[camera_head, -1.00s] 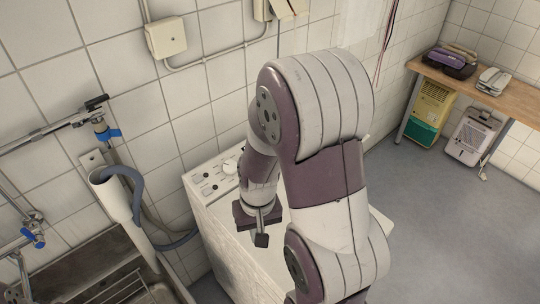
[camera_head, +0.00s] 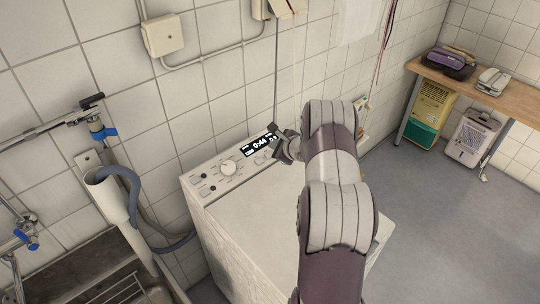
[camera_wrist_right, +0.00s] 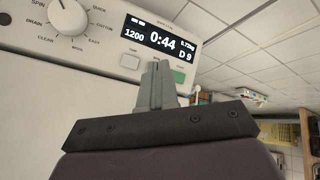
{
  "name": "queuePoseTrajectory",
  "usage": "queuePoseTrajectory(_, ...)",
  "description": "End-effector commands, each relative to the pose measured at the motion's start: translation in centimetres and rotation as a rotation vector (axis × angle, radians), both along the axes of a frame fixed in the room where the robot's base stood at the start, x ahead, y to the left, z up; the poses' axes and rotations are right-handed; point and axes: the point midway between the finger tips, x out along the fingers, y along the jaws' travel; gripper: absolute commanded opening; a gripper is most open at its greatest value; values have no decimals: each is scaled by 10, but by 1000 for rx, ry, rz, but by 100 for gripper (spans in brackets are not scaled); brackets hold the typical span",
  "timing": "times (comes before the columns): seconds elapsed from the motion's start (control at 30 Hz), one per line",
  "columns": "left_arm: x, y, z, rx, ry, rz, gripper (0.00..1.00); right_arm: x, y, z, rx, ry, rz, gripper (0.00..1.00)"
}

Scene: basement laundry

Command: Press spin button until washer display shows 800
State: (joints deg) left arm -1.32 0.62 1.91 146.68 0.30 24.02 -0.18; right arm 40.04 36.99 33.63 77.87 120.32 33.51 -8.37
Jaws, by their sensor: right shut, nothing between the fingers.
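The white washer (camera_head: 262,225) stands against the tiled wall. Its lit display (camera_head: 260,145) reads 0:44 in the head view; in the wrist view the display (camera_wrist_right: 160,40) shows 1200, 0:44 and D 9. Below the display are a pale button (camera_wrist_right: 130,61) on the left and a green button (camera_wrist_right: 179,77) on the right. My right gripper (camera_wrist_right: 155,68) is shut and empty, its fingertips between these two buttons, covering that part of the panel. Any spin button there is hidden, and contact cannot be told. In the head view the right gripper (camera_head: 281,149) is beside the display. My left gripper is not in view.
The program dial (camera_head: 229,167) is left of the display. A sink (camera_head: 75,280) and a grey drain hose (camera_head: 135,195) are at the left.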

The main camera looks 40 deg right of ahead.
Motion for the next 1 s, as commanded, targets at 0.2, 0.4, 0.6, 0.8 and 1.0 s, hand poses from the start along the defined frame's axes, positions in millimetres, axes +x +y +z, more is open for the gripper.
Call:
queuePoseTrajectory(0.2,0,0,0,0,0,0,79,14,-21,23,24,-97,-110,0)
queuePoseTrajectory(0.4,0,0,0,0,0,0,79,15,-22,25,22,-108,-116,0)
queuePoseTrajectory(0.6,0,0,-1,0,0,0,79,16,-22,22,22,-106,-115,0)
queuePoseTrajectory(0.8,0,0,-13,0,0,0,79,21,-21,0,21,-105,-112,0)
queuePoseTrajectory(1.0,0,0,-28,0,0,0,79,30,-20,-29,22,-105,-113,0)
